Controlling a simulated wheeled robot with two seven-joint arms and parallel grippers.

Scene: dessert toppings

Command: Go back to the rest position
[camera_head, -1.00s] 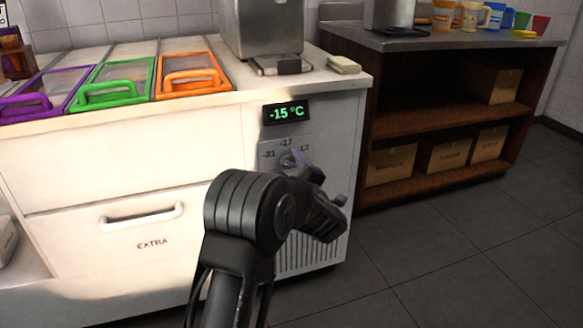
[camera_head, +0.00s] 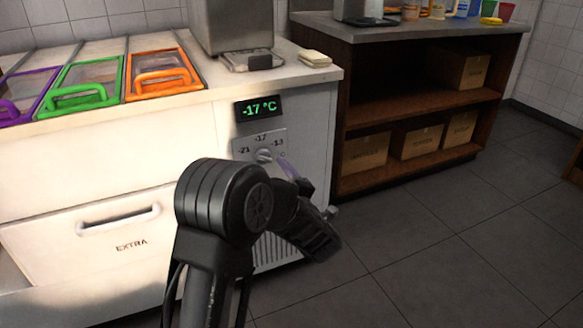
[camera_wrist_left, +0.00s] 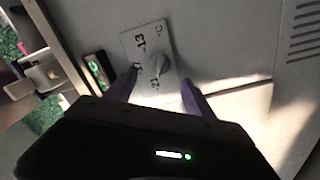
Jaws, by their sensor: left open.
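My left gripper (camera_head: 292,176) is in front of the freezer's side panel, near the temperature knob (camera_head: 264,156). In the left wrist view its two purple fingers (camera_wrist_left: 158,84) are spread apart, with nothing between them, and the knob (camera_wrist_left: 157,66) lies just beyond their tips on its white dial plate (camera_wrist_left: 138,45). The dial carries the marks -21, -17 and -13. The display (camera_head: 259,108) above it reads -17 °C in green. In the head view my wrist hides much of the gripper. My right gripper is not in view.
The freezer counter (camera_head: 90,165) has purple, green and orange framed lids (camera_head: 163,73) and an EXTRA drawer (camera_head: 125,225). To the right stands a brown shelf (camera_head: 420,111) with cardboard boxes and several cups on top. The tiled floor (camera_head: 430,260) at the lower right is clear.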

